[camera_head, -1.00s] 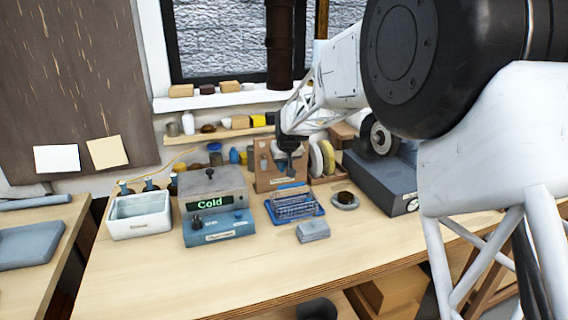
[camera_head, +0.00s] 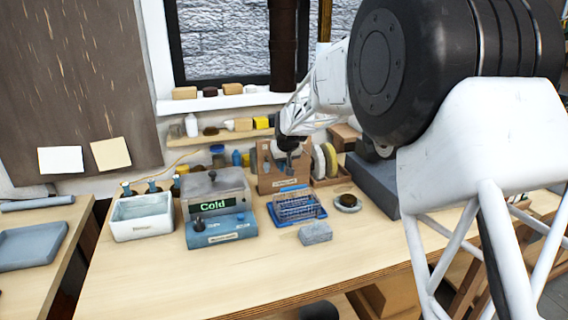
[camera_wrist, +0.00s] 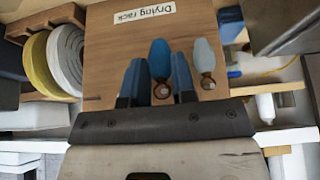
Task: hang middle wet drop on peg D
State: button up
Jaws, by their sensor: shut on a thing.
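The wooden drying rack (camera_head: 268,178) stands at the back of the bench, its label (camera_wrist: 145,13) upside down in the wrist view. My gripper (camera_wrist: 158,72) is at the rack, its two dark fingers shut on a blue drop (camera_wrist: 160,54) with a small metal ring at its near end. In the head view my gripper (camera_head: 290,158) hides part of the rack. I cannot read any peg letters.
Left of the rack are a box reading "Cold" (camera_head: 214,188) and a white tub (camera_head: 142,218). A blue tray with a wire basket (camera_head: 297,208) and a grey block (camera_head: 315,233) are in front. Spools (camera_wrist: 64,58) stand beside the rack. The bench front is clear.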

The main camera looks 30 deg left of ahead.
jog(key=shift+w+a+f, duration=0.25)
jog(key=shift+w+a, duration=0.85)
jog(key=shift+w+a, duration=0.2)
jog(key=shift+a, duration=0.05)
dwell(0.3)
jog(key=o, duration=0.5)
jog(key=shift+f, duration=0.1)
jog(key=shift+o, duration=0.2)
jog(key=shift+o, duration=1)
jog(key=shift+v, duration=0.75)
jog(key=s+d+r, duration=0.3)
jog(key=r, duration=0.2)
jog(key=shift+d, duration=0.15)
jog(key=shift+s, duration=0.1)
jog(key=shift+d, duration=0.1)
